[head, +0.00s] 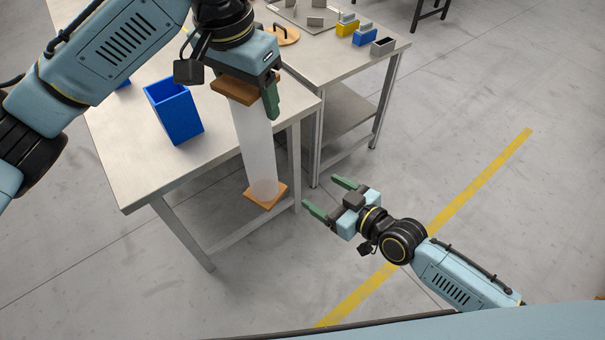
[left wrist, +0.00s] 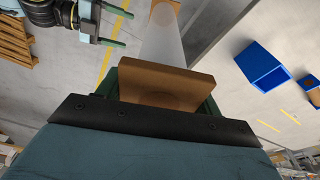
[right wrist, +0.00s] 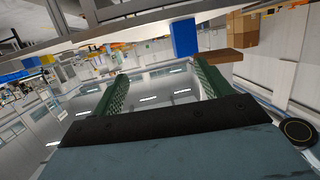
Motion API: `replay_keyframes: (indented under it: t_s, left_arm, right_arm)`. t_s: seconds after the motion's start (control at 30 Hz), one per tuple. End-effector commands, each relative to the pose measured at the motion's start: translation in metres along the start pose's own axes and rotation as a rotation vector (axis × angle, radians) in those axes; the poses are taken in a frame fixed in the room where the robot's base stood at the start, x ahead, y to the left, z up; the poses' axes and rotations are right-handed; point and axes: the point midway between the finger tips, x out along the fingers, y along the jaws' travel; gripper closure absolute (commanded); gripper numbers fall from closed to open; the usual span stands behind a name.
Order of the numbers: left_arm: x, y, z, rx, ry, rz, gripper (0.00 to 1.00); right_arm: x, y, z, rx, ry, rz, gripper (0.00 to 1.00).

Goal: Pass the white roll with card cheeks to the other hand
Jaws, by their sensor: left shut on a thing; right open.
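The white roll (head: 257,150) hangs nearly upright below my left gripper (head: 262,100), in front of the table's right edge. It has a brown square card cheek at its top (head: 236,90) and another at its bottom (head: 266,196). My left gripper is shut on the roll at the top cheek. In the left wrist view the near cheek (left wrist: 165,84) sits between the green fingers and the white roll (left wrist: 162,40) runs away from it. My right gripper (head: 326,197) is open and empty, to the right of the bottom cheek and apart from it; its fingers (right wrist: 160,85) show in the right wrist view.
A blue open bin (head: 174,112) stands on the metal table (head: 130,145) left of the roll. A second table (head: 345,62) behind holds yellow, blue and grey small containers and a round wooden item (head: 284,36). The floor around my right gripper is clear.

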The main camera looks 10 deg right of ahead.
Motion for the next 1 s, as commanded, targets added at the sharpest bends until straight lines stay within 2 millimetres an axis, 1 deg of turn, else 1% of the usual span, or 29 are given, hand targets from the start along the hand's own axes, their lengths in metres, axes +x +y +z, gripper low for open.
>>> replay_keyframes:
  t_s: [0.03, 0.1, 0.2, 0.3, 0.43, 0.57, 0.67, 1.0]
  left_arm:
    - [-0.001, 0.000, 0.000, 0.000, 0.002, 0.000, 0.57]
    - [-0.001, 0.000, 0.000, 0.000, 0.002, 0.000, 0.57]
    - [-0.001, 0.000, 0.000, 0.000, 0.002, 0.000, 0.57]
    - [-0.001, 0.000, 0.000, 0.000, 0.002, 0.000, 0.57]
    - [-0.001, 0.000, 0.000, 0.000, 0.002, 0.000, 0.57]
    - [-0.001, 0.000, 0.000, 0.000, 0.002, 0.000, 0.57]
    - [-0.001, 0.000, 0.000, 0.000, 0.002, 0.000, 0.57]
    - [-0.001, 0.000, 0.000, 0.000, 0.002, 0.000, 0.57]
  right_arm:
    - [-0.002, -0.011, -0.028, -0.013, 0.053, -0.041, 0.23]
    - [-0.007, -0.027, -0.059, -0.021, 0.113, -0.091, 0.23]
    - [-0.016, -0.047, -0.093, -0.025, 0.180, -0.153, 0.23]
    - [-0.024, -0.062, -0.116, -0.027, 0.225, -0.198, 0.23]
    - [-0.030, -0.072, -0.130, -0.026, 0.253, -0.228, 0.23]
    - [-0.023, -0.076, -0.136, -0.025, 0.261, -0.234, 0.23]
    - [-0.010, -0.079, -0.139, -0.022, 0.262, -0.233, 0.23]
    - [0.050, -0.094, -0.155, -0.023, 0.260, -0.233, 0.23]
